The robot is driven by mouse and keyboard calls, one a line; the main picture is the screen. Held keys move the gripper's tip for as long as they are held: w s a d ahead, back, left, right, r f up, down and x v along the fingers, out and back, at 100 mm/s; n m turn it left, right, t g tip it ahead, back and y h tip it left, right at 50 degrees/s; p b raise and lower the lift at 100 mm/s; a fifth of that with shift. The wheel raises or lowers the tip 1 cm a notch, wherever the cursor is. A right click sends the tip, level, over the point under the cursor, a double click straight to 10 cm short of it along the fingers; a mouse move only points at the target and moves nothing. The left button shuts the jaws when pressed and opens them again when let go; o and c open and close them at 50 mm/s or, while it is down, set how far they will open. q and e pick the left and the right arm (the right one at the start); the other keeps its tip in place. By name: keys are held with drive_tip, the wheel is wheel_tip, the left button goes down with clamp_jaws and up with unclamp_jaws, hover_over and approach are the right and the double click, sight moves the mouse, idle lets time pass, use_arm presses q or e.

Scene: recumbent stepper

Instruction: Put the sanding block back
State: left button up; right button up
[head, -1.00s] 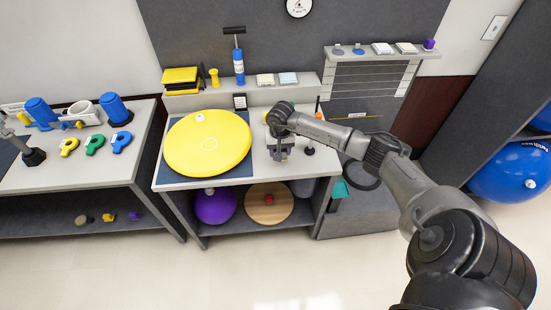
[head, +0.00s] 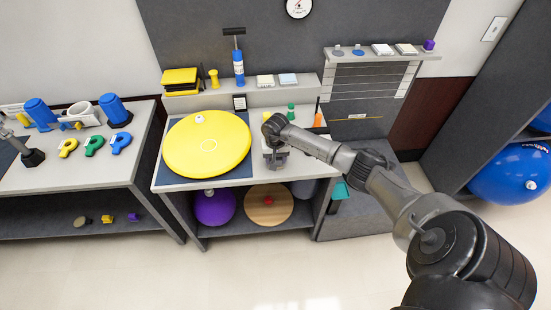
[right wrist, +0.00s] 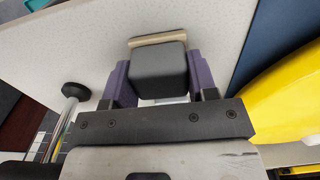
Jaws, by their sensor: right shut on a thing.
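My right gripper (head: 276,160) is over the workbench top, near its front edge and right of the yellow disc. In the right wrist view the gripper (right wrist: 160,90) is shut on the sanding block (right wrist: 159,68), a dark grey block with a tan base edge. The block sits between the two purplish fingers. In the head view the gripper and wrist mostly hide it. I cannot tell whether its base touches the bench top.
The yellow disc (head: 207,143) lies on a dark blue mat (head: 247,175) beside the gripper. A green piece (head: 291,109) and an orange cone (head: 318,119) stand behind it. A raised back shelf (head: 215,99) holds several items. A black knob (right wrist: 75,91) on a rod is left in the wrist view.

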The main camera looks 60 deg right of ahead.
drive_tip(key=shift+f, duration=0.2)
drive_tip(key=o, duration=0.9)
drive_tip(key=shift+r, duration=0.1)
